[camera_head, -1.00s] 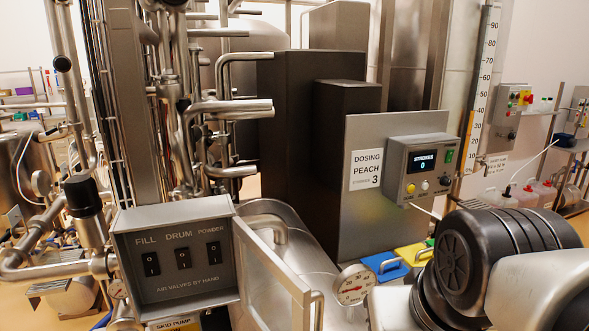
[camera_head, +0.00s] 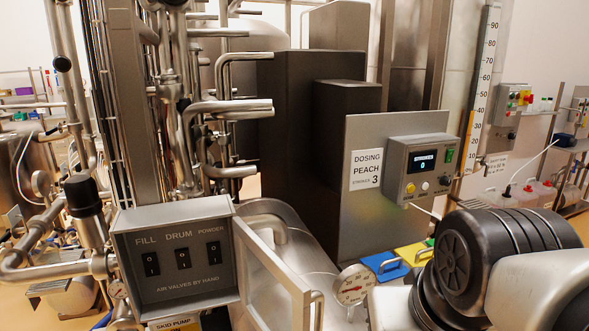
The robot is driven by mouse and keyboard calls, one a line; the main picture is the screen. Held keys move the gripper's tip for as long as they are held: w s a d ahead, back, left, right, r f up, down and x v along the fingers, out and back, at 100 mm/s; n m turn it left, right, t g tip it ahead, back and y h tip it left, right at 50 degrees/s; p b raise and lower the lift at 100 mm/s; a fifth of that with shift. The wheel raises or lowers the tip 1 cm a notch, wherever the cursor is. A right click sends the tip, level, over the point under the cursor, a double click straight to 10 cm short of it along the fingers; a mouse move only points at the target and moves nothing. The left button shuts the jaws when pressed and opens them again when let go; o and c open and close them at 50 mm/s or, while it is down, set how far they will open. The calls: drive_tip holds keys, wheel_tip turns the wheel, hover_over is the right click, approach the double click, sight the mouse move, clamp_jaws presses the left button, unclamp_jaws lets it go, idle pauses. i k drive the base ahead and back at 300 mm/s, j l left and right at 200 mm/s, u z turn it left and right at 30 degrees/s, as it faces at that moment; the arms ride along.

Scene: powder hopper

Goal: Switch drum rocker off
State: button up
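The drum rocker (camera_head: 183,258) is the middle of three black rockers on a grey switch box (camera_head: 187,283) at lower left. The label DRUM stands above it, and small white marks show on its face. I cannot tell surely which way it is tipped. The fill rocker (camera_head: 151,264) is to its left and the powder rocker (camera_head: 213,252) to its right. The box's framed door (camera_head: 303,290) stands open to the right, so the rockers are uncovered. My gripper is not in view; only dark and white links of my arm show at lower right.
Steel pipes (camera_head: 230,107) rise behind the box. A round gauge (camera_head: 353,284) stands right of the open door. A dosing panel (camera_head: 405,130) with a display and buttons is further right. Blue (camera_head: 383,266) and yellow (camera_head: 412,256) handled pieces lie below it.

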sight(182, 256)
drive_tip(key=u, duration=0.4)
drive_tip(key=j+u, duration=0.15)
drive_tip(key=u, duration=0.6)
drive_tip(key=i, duration=0.05)
